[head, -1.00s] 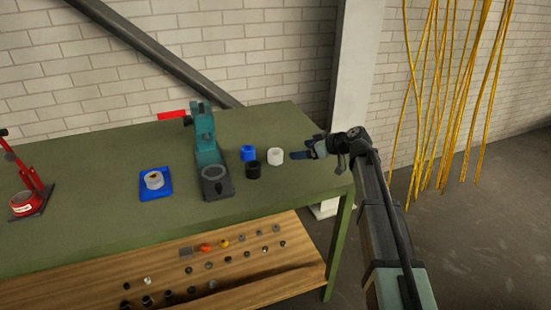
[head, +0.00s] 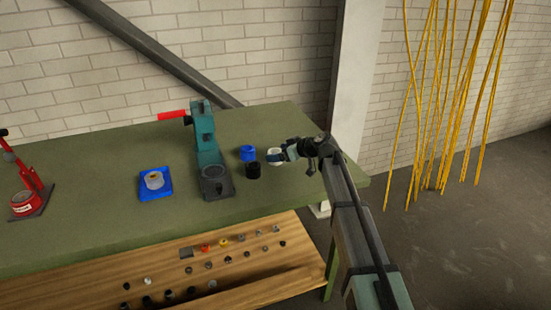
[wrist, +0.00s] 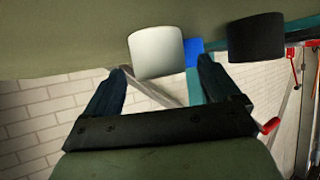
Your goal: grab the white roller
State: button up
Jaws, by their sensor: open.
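The white roller (head: 274,151) stands on the green workbench, right of the black and blue rollers, partly hidden by my gripper (head: 279,157). In the wrist view the white roller (wrist: 157,51) hangs from the top because the picture is inverted. My gripper (wrist: 161,72) is open there, with one dark finger toward each side of the roller. The roller lies at or just beyond the fingertips; I cannot tell if a finger touches it.
The black roller (head: 253,171) and blue roller (head: 248,153) stand close left of the white one. Further left are a teal press (head: 208,150) with a red handle and a blue tray (head: 144,192). Several small parts lie on the wooden lower shelf (head: 150,269).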

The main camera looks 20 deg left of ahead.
jog(key=shift+x, duration=1.25)
jog(key=c, duration=1.1)
jog(key=shift+c, duration=0.2)
